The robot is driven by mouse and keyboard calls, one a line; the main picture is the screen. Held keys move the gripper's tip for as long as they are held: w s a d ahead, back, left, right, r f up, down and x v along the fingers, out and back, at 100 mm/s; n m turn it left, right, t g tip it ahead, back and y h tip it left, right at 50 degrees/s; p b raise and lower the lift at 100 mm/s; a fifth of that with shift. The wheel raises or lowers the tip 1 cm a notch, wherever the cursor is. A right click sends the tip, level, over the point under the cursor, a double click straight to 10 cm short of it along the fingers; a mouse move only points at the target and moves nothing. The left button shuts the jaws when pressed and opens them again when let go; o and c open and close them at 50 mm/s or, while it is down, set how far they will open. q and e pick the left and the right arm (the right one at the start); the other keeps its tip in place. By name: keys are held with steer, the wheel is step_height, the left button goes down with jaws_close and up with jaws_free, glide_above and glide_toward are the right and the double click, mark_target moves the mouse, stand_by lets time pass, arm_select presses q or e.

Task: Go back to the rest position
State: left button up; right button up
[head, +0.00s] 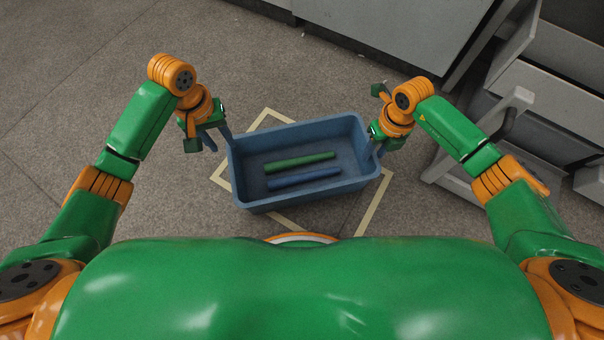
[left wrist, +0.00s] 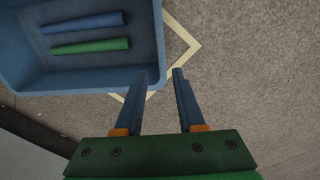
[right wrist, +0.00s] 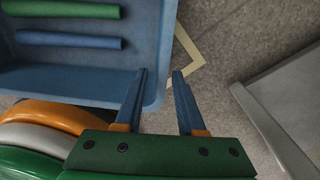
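A blue bin (head: 305,125) stands on the floor in front of me, with a green tube (head: 300,161) and a blue tube (head: 304,179) lying side by side inside it. My left gripper (head: 219,139) is at the bin's left end, its two fingers apart with nothing held. In the left wrist view, the open fingers (left wrist: 162,74) point towards the bin's end wall. My right gripper (head: 377,149) is at the bin's right end. In the right wrist view its fingers (right wrist: 161,73) are also apart and empty near the end wall. I cannot tell whether any finger touches the bin.
Pale tape (head: 364,220) marks a square on the floor beneath the bin. A grey machine frame (head: 480,130) stands close beyond my right arm. A grey cabinet (head: 400,30) is at the back. The floor on the left is clear.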

steer(key=shift+d+r, duration=0.1)
steer(key=shift+r, duration=1.85)
